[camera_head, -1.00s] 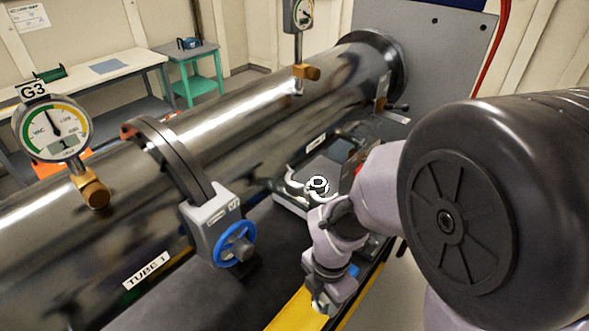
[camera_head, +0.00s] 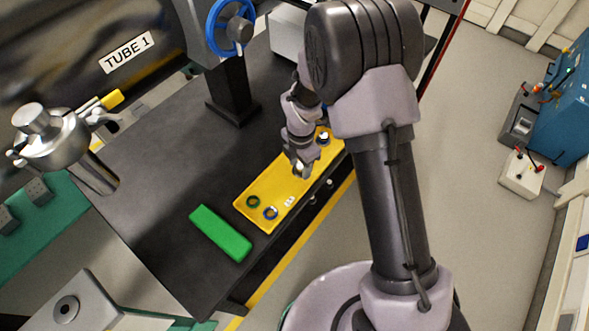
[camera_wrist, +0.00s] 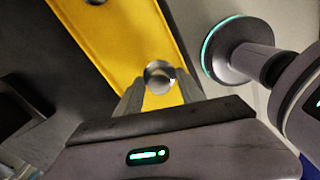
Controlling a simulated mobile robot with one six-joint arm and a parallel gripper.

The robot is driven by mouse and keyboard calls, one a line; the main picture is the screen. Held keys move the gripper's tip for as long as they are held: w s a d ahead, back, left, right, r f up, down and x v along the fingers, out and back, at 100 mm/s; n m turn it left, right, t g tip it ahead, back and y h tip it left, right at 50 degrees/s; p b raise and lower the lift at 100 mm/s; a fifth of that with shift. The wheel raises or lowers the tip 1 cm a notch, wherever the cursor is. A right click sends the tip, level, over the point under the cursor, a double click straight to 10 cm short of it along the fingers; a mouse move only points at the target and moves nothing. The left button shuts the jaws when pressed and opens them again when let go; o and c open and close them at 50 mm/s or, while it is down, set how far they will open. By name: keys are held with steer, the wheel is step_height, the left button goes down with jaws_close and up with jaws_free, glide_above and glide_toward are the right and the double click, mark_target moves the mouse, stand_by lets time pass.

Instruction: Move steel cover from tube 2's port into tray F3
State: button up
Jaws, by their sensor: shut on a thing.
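My gripper (camera_head: 302,172) is over the yellow tray (camera_head: 272,187) on the dark bench. In the wrist view my gripper (camera_wrist: 157,88) is shut on a small round steel piece, apparently the steel cover (camera_wrist: 159,74). The yellow tray (camera_wrist: 118,42) lies beyond it in that view. I cannot tell whether the cover touches the tray. Tube 2's port is not in view.
A green block (camera_head: 221,233) lies left of the tray. A blue handwheel (camera_head: 231,27) stands on a post behind. A steel fitting (camera_head: 50,138) rises at the bench's left. Another small round item (camera_head: 323,138) sits at the tray's far end. The bench middle is clear.

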steer(key=shift+w+a+f, duration=0.15)
steer(key=shift+w+a, duration=0.25)
steer(key=shift+w, duration=0.15)
steer(key=shift+w+a+f, duration=0.15)
steer(key=shift+w+a, duration=0.25)
steer(key=shift+w, duration=0.15)
step_height(320, 180, down, 4)
steer(key=b, duration=0.2)
steer(key=shift+r+b, duration=0.25)
steer(key=shift+b, duration=0.1)
steer(key=shift+r, duration=0.2)
steer(key=shift+f, duration=0.15)
steer(key=o, duration=1.4)
